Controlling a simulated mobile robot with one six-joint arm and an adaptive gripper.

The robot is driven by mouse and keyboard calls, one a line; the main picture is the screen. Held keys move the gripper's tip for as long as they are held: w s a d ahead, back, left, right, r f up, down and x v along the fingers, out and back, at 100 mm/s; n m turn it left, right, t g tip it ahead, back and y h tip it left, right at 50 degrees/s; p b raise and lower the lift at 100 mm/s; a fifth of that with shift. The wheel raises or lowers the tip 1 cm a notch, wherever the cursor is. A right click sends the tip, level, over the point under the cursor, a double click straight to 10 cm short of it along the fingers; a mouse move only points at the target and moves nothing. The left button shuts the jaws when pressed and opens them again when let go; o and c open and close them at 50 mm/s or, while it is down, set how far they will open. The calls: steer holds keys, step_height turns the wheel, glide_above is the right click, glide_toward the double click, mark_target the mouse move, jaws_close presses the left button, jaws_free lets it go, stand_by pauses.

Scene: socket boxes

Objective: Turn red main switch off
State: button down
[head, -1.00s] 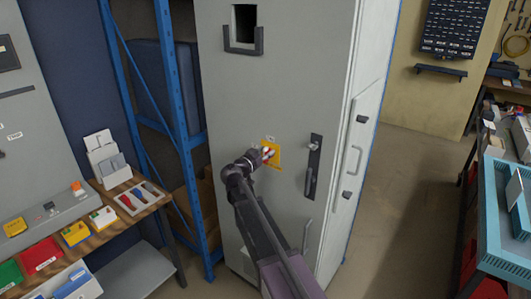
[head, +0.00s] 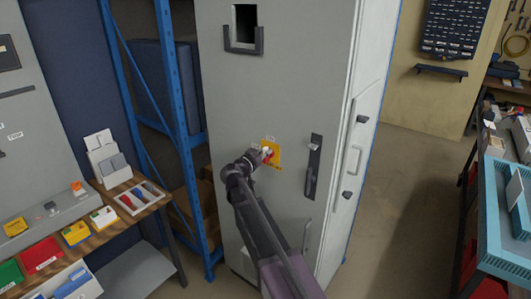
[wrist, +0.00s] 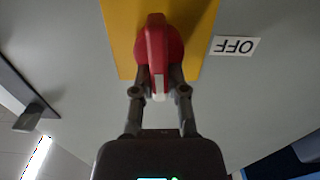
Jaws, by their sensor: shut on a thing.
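The red main switch (wrist: 160,45) is a red rotary knob on a yellow plate (head: 275,163), on the front of the grey cabinet. In the wrist view its handle stands upright in the picture, with a white mark at its lower end. An upside-down OFF label (wrist: 235,46) is beside the plate on the right, and the handle does not point at it. My gripper (wrist: 158,85) is shut on the handle's lower end, one finger on each side. In the head view my gripper (head: 264,155) is at the plate and partly hides the knob.
A black door handle (head: 313,165) is on the cabinet right of the switch. A blue rack (head: 182,90) stands left of the cabinet. A wooden table (head: 150,208) with several small boxes is at the lower left. Floor is clear right of the cabinet.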

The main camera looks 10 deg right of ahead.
steer(key=n, duration=0.4)
steer(key=shift+w+a+f, duration=0.1)
steer(key=shift+w+a, duration=0.15)
steer(key=shift+w, duration=0.05)
steer(key=shift+w+a+f+n+b, duration=0.1)
steer(key=shift+f+n+b, duration=0.15)
steer(key=shift+n, duration=1.95)
steer(key=shift+w+a+f+n+b, duration=0.1)
steer(key=shift+f+n+b, duration=0.15)
steer(key=shift+n, duration=1.95)
steer(key=shift+w+a+f+n+b, duration=0.1)
steer(key=shift+f+n+b, duration=0.15)
steer(key=shift+n, duration=1.95)
steer(key=c, duration=0.7)
jaws_free()
steer(key=shift+o, duration=0.2)
